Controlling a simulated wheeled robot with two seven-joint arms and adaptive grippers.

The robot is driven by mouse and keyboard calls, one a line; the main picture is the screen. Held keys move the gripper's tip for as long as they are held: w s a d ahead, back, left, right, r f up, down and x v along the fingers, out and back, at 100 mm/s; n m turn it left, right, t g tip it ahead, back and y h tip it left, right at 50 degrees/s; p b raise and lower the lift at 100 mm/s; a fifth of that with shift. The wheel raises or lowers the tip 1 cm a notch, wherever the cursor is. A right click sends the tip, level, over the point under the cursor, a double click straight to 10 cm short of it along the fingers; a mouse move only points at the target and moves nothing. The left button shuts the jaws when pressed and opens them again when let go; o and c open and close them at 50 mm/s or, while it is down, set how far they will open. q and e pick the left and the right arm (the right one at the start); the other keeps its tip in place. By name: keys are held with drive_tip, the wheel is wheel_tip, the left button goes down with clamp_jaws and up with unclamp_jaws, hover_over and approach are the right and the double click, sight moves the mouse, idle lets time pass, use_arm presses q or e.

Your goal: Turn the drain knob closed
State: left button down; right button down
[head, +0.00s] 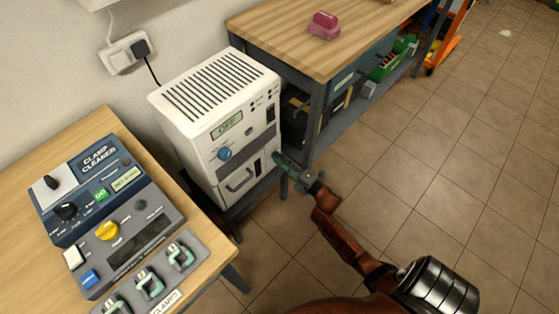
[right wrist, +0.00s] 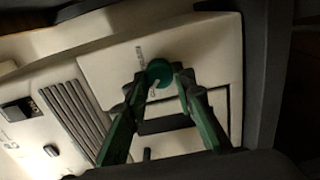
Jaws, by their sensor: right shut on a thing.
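The drain knob (right wrist: 158,70), round and green, sits on a pale panel between the fingertips of my right gripper (right wrist: 160,78) in the right wrist view. The gripper is shut on it. In the head view my right gripper (head: 288,166) is at the lower right of the white machine (head: 205,125), and the knob is hidden there. My left gripper is out of view.
A clamp cleaner console (head: 110,205) and several clamps stand on the wooden bench (head: 85,135) at left. A workbench (head: 335,45) with a pink object (head: 324,24) stands behind my right gripper. The tiled floor (head: 430,150) at right is open.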

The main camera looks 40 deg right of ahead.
drive_tip(key=shift+f, duration=0.1)
drive_tip(key=c, duration=1.7)
unclamp_jaws()
drive_tip(key=shift+o, duration=0.4)
drive_tip(key=shift+s, duration=0.15)
drive_tip(key=s, duration=1.1)
drive_tip(key=shift+s+d, duration=0.35)
drive_tip(key=shift+d, duration=0.1)
